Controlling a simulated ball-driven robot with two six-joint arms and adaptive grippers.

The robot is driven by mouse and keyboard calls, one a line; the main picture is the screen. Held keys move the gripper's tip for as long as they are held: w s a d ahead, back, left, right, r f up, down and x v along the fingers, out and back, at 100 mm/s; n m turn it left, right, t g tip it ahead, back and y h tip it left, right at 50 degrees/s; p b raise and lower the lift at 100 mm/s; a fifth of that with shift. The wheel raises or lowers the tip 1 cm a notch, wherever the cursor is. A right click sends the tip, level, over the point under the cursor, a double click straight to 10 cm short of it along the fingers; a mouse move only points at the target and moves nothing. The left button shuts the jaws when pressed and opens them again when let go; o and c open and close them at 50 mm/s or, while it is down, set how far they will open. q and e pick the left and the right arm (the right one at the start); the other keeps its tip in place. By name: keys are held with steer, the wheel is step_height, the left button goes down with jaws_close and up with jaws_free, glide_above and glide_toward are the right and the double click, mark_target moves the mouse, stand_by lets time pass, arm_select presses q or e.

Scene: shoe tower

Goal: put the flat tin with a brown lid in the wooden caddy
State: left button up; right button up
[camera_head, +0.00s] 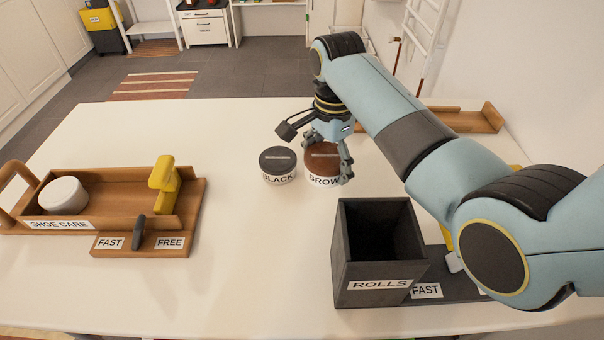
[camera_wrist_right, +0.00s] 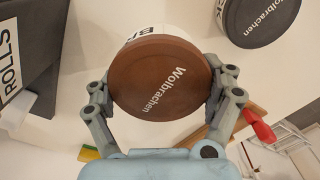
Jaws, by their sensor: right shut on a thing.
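The flat tin with a brown lid (camera_head: 323,168) is near the middle of the white table, its white side lettered "BROW". My right gripper (camera_head: 328,158) reaches down over it. In the right wrist view the gripper (camera_wrist_right: 160,85) is shut on the brown-lidded tin (camera_wrist_right: 160,82), one finger on each side of the lid. I cannot tell whether the tin touches the table. The wooden caddy (camera_head: 121,183), labelled "SHOE CARE", is at the left of the table, with a handle at its left end. My left gripper is out of view.
A black-lidded tin (camera_head: 278,165) stands close left of the brown one. A white round thing (camera_head: 63,195) lies in the caddy's left part; a yellow piece (camera_head: 163,185) rises at its right end. A dark "ROLLS" box (camera_head: 377,270) stands at front right. Table between caddy and tins is clear.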

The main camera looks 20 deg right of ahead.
mark_target(325, 195)
step_height(325, 195, down, 3)
steer(key=shift+w+d+f, duration=0.1)
steer(key=shift+w+f, duration=0.05)
steer(key=shift+f, duration=0.4)
step_height(325, 195, down, 4)
steer(key=shift+r+b, duration=0.25)
steer(key=shift+b, duration=0.3)
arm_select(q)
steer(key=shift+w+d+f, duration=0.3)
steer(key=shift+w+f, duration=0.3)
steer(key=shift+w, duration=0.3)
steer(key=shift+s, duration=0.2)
arm_select(e)
steer(key=o, duration=0.9)
steer(key=shift+f, duration=0.1)
steer(key=o, duration=0.3)
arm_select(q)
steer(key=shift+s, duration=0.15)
